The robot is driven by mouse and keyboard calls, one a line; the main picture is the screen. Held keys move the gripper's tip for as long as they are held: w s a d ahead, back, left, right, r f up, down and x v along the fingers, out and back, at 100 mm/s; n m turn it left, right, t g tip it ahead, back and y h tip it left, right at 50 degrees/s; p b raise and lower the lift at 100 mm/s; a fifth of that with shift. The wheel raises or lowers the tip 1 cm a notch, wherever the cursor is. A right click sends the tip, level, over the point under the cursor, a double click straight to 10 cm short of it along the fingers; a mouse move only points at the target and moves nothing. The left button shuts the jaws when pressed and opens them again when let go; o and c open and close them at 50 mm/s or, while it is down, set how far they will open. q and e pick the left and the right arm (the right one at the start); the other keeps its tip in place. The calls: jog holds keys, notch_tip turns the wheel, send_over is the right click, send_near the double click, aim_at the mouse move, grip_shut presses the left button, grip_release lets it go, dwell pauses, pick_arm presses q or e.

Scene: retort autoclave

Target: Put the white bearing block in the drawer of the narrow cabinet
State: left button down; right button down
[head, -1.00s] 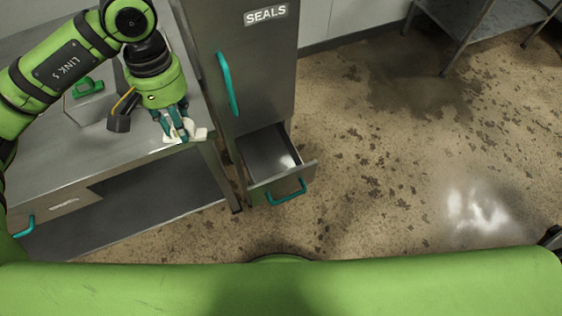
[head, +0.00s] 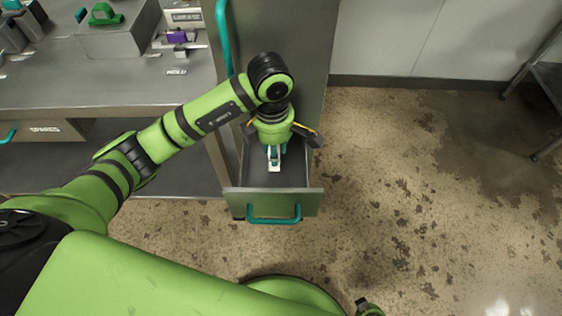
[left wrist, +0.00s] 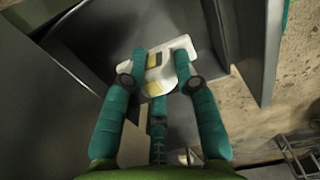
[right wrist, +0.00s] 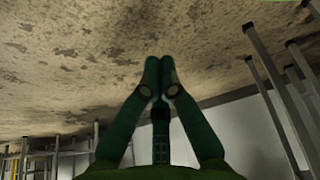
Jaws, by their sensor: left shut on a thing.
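The white bearing block (head: 274,167) is held in my left gripper (head: 274,153), over the open drawer (head: 273,203) of the narrow cabinet (head: 285,40). The drawer is pulled out, with a teal handle on its front. In the left wrist view the white block (left wrist: 158,72), with yellowish patches, sits between the teal fingers (left wrist: 160,75), with the grey drawer interior around and below it. I cannot tell whether the block touches the drawer floor. My right gripper (right wrist: 160,65) has its fingertips together and holds nothing, facing the stained floor.
A steel bench (head: 110,85) stands left of the cabinet. It bears a grey box with a green part (head: 103,15) and a purple part (head: 178,37). A metal stand (head: 548,95) is at far right. The floor right of the drawer is clear.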

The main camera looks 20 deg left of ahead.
pick_arm(q)
notch_tip(320, 180, down, 5)
jog(key=shift+s+r, duration=0.15)
notch_tip(320, 180, down, 4)
jog(key=shift+f, duration=0.35)
pick_arm(e)
jog(key=shift+w, duration=0.65)
pick_arm(q)
jog(key=shift+f+b, duration=0.1)
jog(key=shift+b, duration=0.25)
pick_arm(e)
jog(key=shift+f, duration=0.1)
pick_arm(q)
jog(key=c, duration=1.2)
grip_release()
jog(key=shift+o, duration=1.3)
pick_arm(e)
jog(key=shift+w+a+r+t, duration=0.1)
jog(key=shift+w+r+t, duration=0.1)
jog(key=shift+w+t, duration=0.15)
jog(key=shift+r, duration=0.1)
